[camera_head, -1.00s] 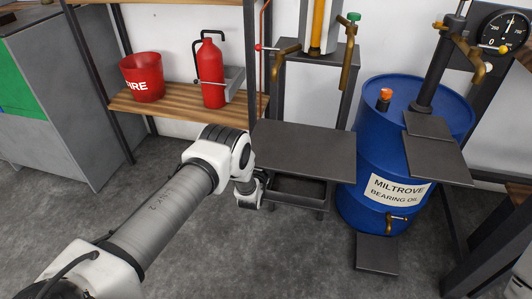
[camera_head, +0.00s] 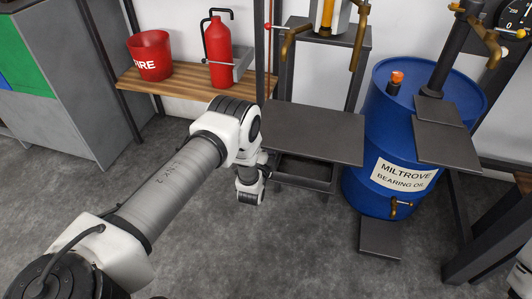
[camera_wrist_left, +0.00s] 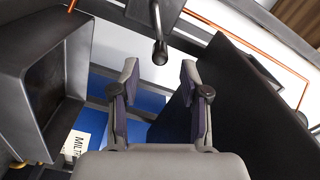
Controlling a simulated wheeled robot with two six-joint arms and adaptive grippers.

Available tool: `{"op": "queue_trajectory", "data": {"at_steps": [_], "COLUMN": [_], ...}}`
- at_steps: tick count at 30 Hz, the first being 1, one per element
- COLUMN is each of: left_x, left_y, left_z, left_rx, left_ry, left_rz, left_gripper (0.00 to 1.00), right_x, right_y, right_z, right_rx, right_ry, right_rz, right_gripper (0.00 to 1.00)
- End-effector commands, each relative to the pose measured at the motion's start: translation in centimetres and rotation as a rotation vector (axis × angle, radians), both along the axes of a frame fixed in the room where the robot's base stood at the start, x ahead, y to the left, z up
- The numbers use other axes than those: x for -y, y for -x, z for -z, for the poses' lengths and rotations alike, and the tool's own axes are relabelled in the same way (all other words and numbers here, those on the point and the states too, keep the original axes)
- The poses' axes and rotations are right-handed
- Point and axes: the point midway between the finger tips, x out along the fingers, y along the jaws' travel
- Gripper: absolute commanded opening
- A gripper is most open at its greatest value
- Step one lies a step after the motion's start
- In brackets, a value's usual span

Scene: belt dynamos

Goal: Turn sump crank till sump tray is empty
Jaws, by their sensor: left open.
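The sump tray (camera_head: 302,170) is a dark open tray under the dark metal shelf plate (camera_head: 315,133); its inside is too dark to tell what it holds. In the left wrist view a dark open tray (camera_wrist_left: 48,90), likely the same one, stands on the left. My left gripper (camera_wrist_left: 160,78) is open and empty. A short dark rod with a rounded end, likely the sump crank handle (camera_wrist_left: 160,52), lies beyond the fingertips, lined up with the gap between them. In the head view my left wrist hangs just left of the tray, hiding the fingers and crank.
A blue oil drum (camera_head: 365,130) with a small tap stands right of the tray, with a dark plate (camera_head: 381,239) on the floor below. A wooden shelf holds a fire bucket (camera_head: 150,55) and extinguisher (camera_head: 220,55). The floor in front is clear.

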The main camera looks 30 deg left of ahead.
Motion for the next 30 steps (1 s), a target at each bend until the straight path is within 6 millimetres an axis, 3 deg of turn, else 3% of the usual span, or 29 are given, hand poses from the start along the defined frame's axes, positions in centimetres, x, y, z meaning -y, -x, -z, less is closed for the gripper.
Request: {"op": "queue_trajectory", "data": {"at_steps": [3,9,25,29,30], "left_x": [0.8,1.5,1.5,2.0,2.6], "left_y": [3.1,6.0,6.3,5.2,5.9], "left_z": [0.1,0.0,-0.1,-2.0,-2.4], "left_rx": [-0.005,-0.002,0.001,0.03,0.001], "left_ry": [0.001,0.002,0.001,0.001,0.007], "left_rz": [0.001,0.0,0.0,0.007,0.018], "left_gripper": [0.45,0.45,0.45,0.45,0.45], "right_x": [0.0,0.0,0.0,0.0,0.0], "right_y": [0.0,0.0,0.0,0.0,0.0], "right_z": [0.0,0.0,0.0,0.0,0.0], "right_rx": [0.0,0.0,0.0,0.0,0.0], "right_ry": [0.0,0.0,0.0,0.0,0.0], "right_rz": [0.0,0.0,0.0,0.0,0.0], "right_gripper": [0.4,0.4,0.4,0.4,0.4]}}
